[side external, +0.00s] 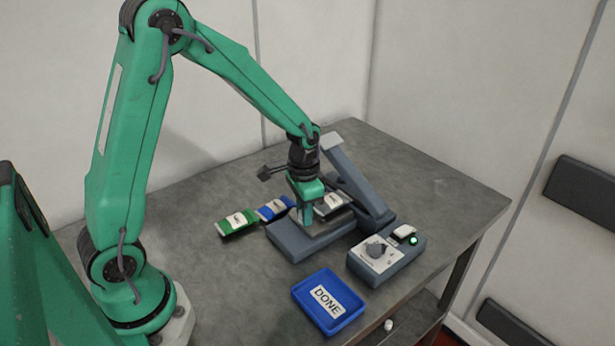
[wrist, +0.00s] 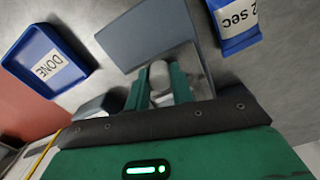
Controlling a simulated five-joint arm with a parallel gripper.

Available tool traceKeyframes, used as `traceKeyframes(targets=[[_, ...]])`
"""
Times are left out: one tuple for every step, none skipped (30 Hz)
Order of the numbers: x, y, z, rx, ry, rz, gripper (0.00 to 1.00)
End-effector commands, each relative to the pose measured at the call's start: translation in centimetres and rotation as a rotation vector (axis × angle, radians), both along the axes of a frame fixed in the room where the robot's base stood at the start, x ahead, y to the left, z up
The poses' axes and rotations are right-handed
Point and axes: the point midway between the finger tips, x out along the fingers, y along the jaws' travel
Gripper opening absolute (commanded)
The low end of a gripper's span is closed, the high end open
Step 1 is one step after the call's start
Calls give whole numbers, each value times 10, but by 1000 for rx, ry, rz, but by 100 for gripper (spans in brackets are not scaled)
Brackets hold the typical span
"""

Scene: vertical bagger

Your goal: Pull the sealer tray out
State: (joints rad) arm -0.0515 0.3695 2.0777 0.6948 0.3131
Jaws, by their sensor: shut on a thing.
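The slate-blue sealer (side external: 296,243) stands on the grey table with its hinged arm (side external: 352,178) raised. A pale metal tray plate (side external: 338,229) lies on top of its base; part of the plate also shows in the wrist view (wrist: 204,72). My gripper (side external: 305,226) points down over the sealer at this plate. In the wrist view my green fingers (wrist: 160,88) are shut on a pale rounded piece (wrist: 159,72), which looks like the sealer tray's handle. The fingers hide part of it, and I cannot tell how far out the tray is.
A white-labelled packet (side external: 330,204) is by the sealer, behind my gripper. A blue packet (side external: 275,208) and a green packet (side external: 237,222) lie to the left. A blue DONE tray (side external: 328,300) is in front. A control box (side external: 386,257) with a dial and green light stands right.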

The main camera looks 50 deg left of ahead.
Motion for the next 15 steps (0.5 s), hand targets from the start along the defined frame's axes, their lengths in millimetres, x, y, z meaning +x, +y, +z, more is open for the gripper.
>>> traceKeyframes(targets=[[-2, 0, 1, 0, -2, -1, 3], [-3, 0, 1, 0, -2, -1, 3], [-5, 0, 1, 0, -2, -1, 3], [-7, 0, 1, 0, -2, -1, 3], [-8, 0, 1, 0, -2, -1, 3], [-10, 0, 1, 0, -2, -1, 3], [-11, 0, 1, 0, -2, -1, 3], [-13, 0, 1, 0, -1, -1, 3], [-15, 0, 1, 0, -1, -1, 3], [-16, 0, 1, 0, -1, -1, 3], [-18, -1, 1, 0, -2, -1, 3], [-20, -1, 1, 0, -2, -1, 3], [-21, -1, 1, -1, -2, -1, 3], [-23, -1, 1, 0, -1, -2, 3], [-25, -1, 1, 0, -1, -2, 3]])
